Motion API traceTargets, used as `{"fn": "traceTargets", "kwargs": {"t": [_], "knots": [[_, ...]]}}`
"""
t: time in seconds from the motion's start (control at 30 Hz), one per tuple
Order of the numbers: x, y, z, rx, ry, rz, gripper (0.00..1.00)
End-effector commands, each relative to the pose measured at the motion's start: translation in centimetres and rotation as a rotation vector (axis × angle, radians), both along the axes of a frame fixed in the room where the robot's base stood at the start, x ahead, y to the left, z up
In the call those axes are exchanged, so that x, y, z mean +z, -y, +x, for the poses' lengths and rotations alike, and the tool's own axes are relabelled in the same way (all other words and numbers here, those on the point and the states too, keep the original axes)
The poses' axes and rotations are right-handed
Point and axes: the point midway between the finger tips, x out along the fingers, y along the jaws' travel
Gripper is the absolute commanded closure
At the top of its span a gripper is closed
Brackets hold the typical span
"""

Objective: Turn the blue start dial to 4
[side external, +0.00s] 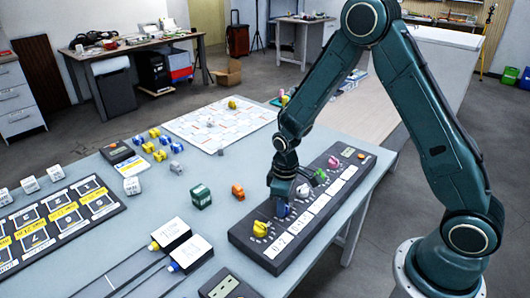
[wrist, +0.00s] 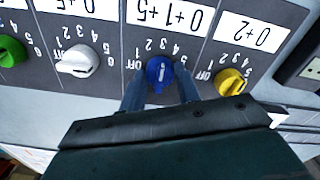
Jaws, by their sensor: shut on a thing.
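The blue start dial (wrist: 160,72) sits on a dark panel between the yellow and white dials. My gripper (wrist: 161,92) has a finger on each side of it and is shut on it. A pale mark shows on the dial's face, but I cannot tell which number it points to. The numbers around it appear upside down in the wrist view, with OFF to its left and 4 at its upper right. In the side view my gripper (side external: 283,198) reaches down over the panel (side external: 262,258), and the blue dial (side external: 282,210) is partly hidden under it.
A yellow dial (wrist: 231,82) is close on the right of the blue one, with a white dial (wrist: 78,62) and a green dial (wrist: 12,50) to the left. A green block (side external: 200,196) and an orange piece (side external: 238,191) stand beside the panel.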

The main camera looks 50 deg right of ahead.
Motion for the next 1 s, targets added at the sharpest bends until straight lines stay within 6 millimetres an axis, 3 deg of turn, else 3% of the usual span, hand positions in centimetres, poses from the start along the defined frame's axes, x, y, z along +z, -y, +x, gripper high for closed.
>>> {"fn": "traceTargets", "kwargs": {"t": [0.5,1.0], "knots": [[0.07,0.01,0.04,-0.424,0.001,0.000,0.91],[0.07,0.00,0.04,-0.530,0.001,0.000,0.91]]}}
